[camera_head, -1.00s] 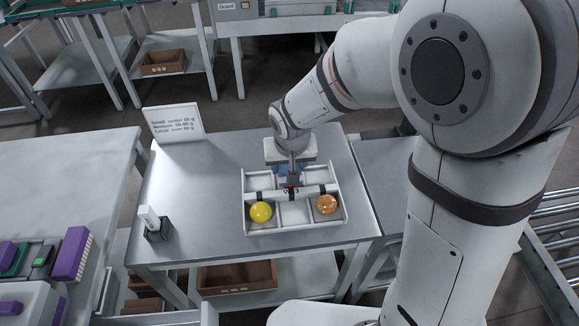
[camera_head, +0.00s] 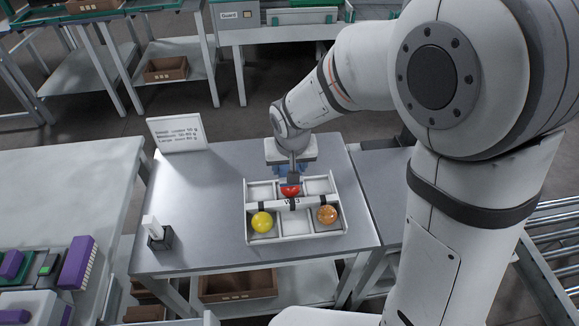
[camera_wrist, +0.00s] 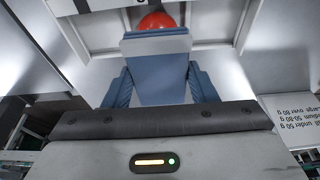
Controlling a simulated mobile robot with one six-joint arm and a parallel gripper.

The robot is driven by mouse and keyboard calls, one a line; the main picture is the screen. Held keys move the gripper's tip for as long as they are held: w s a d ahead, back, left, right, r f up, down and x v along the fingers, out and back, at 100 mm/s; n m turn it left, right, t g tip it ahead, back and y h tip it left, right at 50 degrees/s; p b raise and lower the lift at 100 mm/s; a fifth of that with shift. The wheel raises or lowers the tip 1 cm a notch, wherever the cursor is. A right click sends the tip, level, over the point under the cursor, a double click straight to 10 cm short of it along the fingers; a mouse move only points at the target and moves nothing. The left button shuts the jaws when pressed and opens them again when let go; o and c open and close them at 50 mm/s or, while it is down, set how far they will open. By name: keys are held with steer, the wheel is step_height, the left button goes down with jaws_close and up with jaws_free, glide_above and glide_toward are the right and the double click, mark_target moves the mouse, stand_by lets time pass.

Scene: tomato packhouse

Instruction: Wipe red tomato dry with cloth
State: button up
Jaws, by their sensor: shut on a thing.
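The red tomato (camera_head: 290,190) sits in the back middle compartment of the white divided tray (camera_head: 247,222). In the wrist view, the top part of the red tomato (camera_wrist: 157,21) shows just beyond the cloth. My gripper (camera_head: 291,170) is above that compartment, pointing down, with blue fingers. It is shut on the folded blue-grey cloth (camera_wrist: 158,72), which hangs between the fingers. The cloth's lower edge is close to the tomato; I cannot tell whether they touch.
A yellow tomato (camera_head: 262,222) is in the front left compartment and an orange one (camera_head: 327,214) in the front right. A sign (camera_head: 178,134) stands at the table's back left. A small white item in a dark holder (camera_head: 160,240) stands left of the tray. The table (camera_head: 205,200) between is clear.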

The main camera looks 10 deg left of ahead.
steer(key=shift+r+p, duration=1.35)
steer(key=shift+r, duration=0.9)
